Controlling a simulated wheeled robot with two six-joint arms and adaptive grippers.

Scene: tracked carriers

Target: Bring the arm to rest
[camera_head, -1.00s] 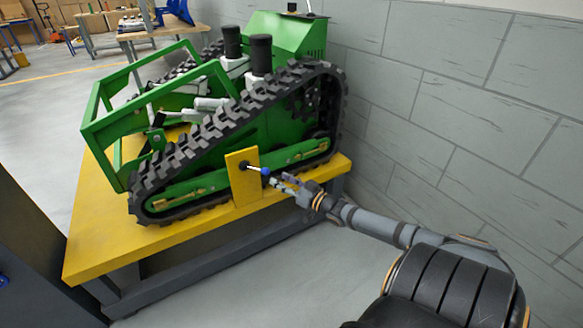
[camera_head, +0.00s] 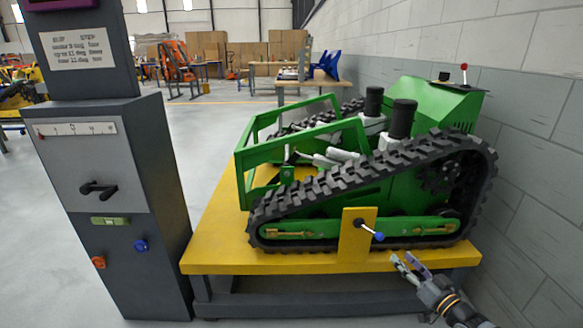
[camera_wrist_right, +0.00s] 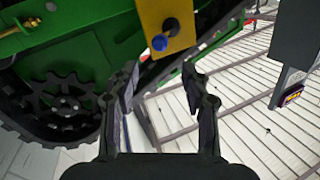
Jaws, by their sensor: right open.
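My right gripper (camera_head: 411,267) is at the lower right of the head view, in front of the yellow table's front edge. Its two fingers are apart and nothing is between them. In the right wrist view the open fingers (camera_wrist_right: 160,95) also show empty. A lever with a blue knob (camera_head: 379,237) sticks out of a yellow plate (camera_head: 354,243) on the side of the green tracked carrier (camera_head: 343,196). The gripper is below and right of the knob, apart from it. The blue knob also shows in the right wrist view (camera_wrist_right: 159,43). My left gripper is not in view.
The carrier stands on a yellow-topped table (camera_head: 222,254). A grey control cabinet (camera_head: 112,200) with a handle and buttons stands on the left. A grey block wall (camera_head: 540,150) closes the right side. Open floor lies between the cabinet and the far workbenches.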

